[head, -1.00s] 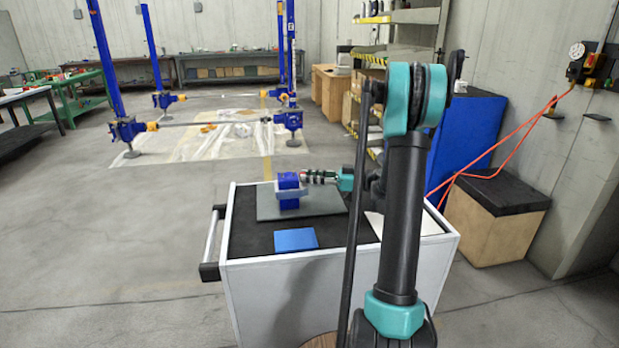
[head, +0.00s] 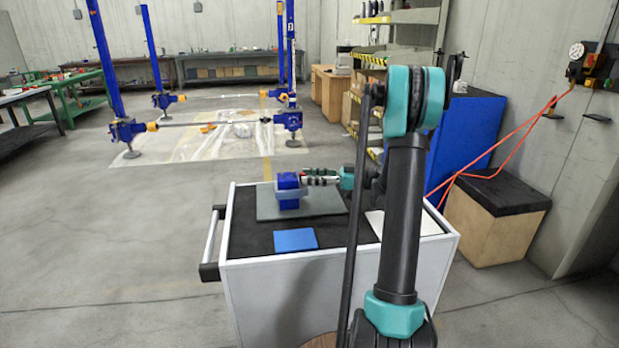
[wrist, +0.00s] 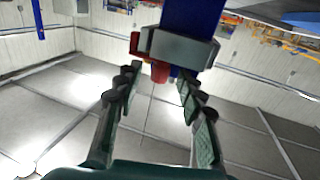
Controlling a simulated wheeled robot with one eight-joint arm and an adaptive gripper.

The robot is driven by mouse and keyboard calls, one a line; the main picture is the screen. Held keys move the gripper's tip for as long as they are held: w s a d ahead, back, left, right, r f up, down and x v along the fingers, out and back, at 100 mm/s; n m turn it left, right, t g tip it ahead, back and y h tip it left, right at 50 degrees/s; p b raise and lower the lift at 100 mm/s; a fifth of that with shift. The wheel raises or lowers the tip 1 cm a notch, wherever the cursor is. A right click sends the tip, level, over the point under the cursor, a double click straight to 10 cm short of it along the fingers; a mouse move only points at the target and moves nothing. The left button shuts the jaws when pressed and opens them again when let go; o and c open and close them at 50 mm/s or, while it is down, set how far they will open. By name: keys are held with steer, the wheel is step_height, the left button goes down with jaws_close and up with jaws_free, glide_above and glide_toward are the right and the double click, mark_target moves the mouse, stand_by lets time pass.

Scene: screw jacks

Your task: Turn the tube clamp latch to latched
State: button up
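A blue tube (head: 288,181) stands on the grey plate (head: 325,205) on the cart, with a grey clamp (head: 291,193) around it. In the wrist view the tube (wrist: 193,18) and the clamp (wrist: 180,48) are at the top, and a red latch piece (wrist: 160,71) sticks out from the clamp towards me. My gripper (head: 307,178) is just right of the tube in the head view, fingers pointing at it. In the wrist view my gripper (wrist: 155,82) is open, with the red piece near the gap between its fingertips. I cannot tell whether a finger touches it.
The cart (head: 330,280) has a dark top. A flat blue piece (head: 295,239) lies near its front edge and a white sheet (head: 400,224) lies at its right. A blue cabinet (head: 470,140) and a box (head: 500,220) stand behind to the right.

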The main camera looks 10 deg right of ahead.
steer(key=v, duration=1.1)
steer(key=shift+d, duration=0.25)
